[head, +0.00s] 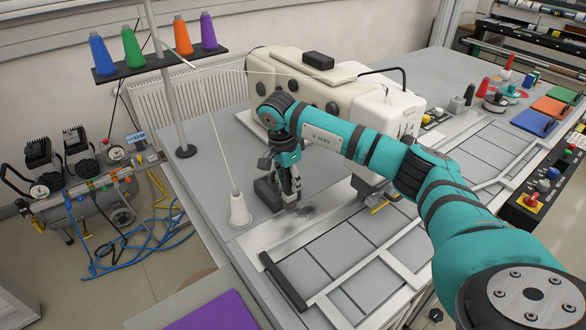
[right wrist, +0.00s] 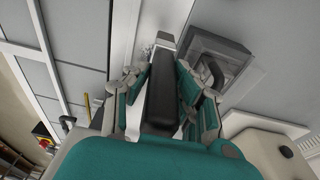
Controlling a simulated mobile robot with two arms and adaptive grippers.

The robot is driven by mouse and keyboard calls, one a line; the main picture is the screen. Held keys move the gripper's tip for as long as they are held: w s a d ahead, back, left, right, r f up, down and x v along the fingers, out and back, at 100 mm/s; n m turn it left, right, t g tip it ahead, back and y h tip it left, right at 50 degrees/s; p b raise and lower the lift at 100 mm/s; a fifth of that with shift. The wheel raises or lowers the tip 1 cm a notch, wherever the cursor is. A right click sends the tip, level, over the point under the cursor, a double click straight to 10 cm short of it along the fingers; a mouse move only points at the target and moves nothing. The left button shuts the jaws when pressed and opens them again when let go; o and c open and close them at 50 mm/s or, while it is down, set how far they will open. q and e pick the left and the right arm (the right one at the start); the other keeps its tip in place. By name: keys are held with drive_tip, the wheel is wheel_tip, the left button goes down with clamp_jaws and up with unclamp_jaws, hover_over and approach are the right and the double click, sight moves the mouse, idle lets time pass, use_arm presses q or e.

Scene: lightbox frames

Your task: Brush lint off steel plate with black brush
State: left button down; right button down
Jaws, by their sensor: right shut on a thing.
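My right gripper (head: 290,188) points down beside the sewing machine and is shut on the black brush (right wrist: 160,95). In the right wrist view, the brush's black body lies between the teal fingers. In the head view, the fingers mostly hide the brush. Its lower end is low over the steel plate (head: 258,238); I cannot tell whether it touches. A dark, fuzzy patch of lint (head: 305,211) lies on the plate just right of and below the fingertips. My left gripper is not in view.
A dark grey open box (head: 266,194) stands left of the gripper and also shows in the right wrist view (right wrist: 222,62). A white thread cone (head: 240,211) is farther left. The cream sewing machine (head: 325,90) stands behind. A clamp frame (head: 350,245) lies in front.

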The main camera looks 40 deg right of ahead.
drive_tip(key=r, duration=0.1)
drive_tip(key=r+p, duration=0.1)
drive_tip(key=shift+a+r, duration=0.25)
drive_tip(key=shift+r, duration=0.15)
drive_tip(key=shift+d+r, duration=0.1)
drive_tip(key=shift+r, duration=0.05)
